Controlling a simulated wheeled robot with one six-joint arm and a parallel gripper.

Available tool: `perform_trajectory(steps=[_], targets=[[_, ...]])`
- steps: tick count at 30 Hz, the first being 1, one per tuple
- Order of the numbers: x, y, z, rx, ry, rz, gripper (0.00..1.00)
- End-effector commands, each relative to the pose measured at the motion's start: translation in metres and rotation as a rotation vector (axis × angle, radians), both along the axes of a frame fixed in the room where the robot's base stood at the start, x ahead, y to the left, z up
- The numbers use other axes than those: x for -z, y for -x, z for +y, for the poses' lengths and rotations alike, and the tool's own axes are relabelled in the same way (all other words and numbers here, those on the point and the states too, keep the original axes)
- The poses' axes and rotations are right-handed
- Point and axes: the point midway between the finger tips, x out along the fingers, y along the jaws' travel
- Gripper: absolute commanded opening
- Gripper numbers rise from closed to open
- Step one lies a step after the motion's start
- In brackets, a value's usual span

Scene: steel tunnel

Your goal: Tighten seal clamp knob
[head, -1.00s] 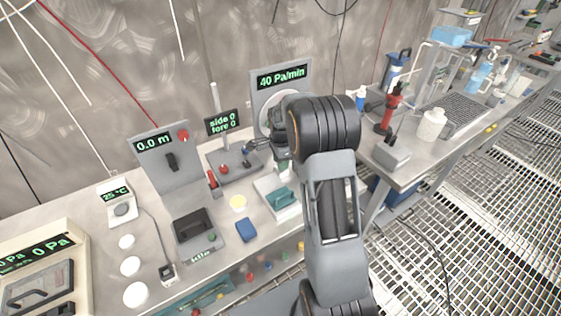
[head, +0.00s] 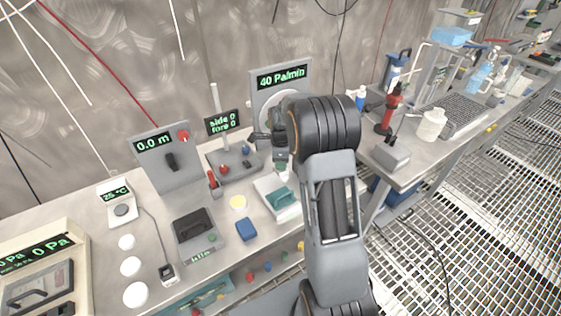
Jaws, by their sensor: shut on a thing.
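My gripper (head: 262,137) is at the grey panel (head: 262,98) with the white ring (head: 275,113), at the back of the bench. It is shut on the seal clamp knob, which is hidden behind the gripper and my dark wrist. The panel's display (head: 282,77) reads 40 Pa/min. Part of the ring is covered by my wrist.
Left of the gripper stand a small display (head: 222,122) reading side 0, fore 0, and a 0.0 m panel (head: 165,158) with a black lever. A teal-handled block (head: 280,198) lies below.

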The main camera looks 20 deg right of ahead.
Motion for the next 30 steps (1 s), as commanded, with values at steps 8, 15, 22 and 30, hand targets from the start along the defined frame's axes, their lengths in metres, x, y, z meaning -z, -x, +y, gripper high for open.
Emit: perform_trajectory(steps=[8, 15, 22, 30], targets=[[-0.001, 0.0, 0.0, 0.002, -0.001, 0.0, 0.32], [0.0, 0.0, 0.0, 0.001, -0.001, 0.0, 0.55], [0.0, 0.0, 0.0, 0.0, -0.001, 0.0, 0.57], [-0.027, -0.001, 0.0, 0.0, 0.001, -0.005, 0.57]])
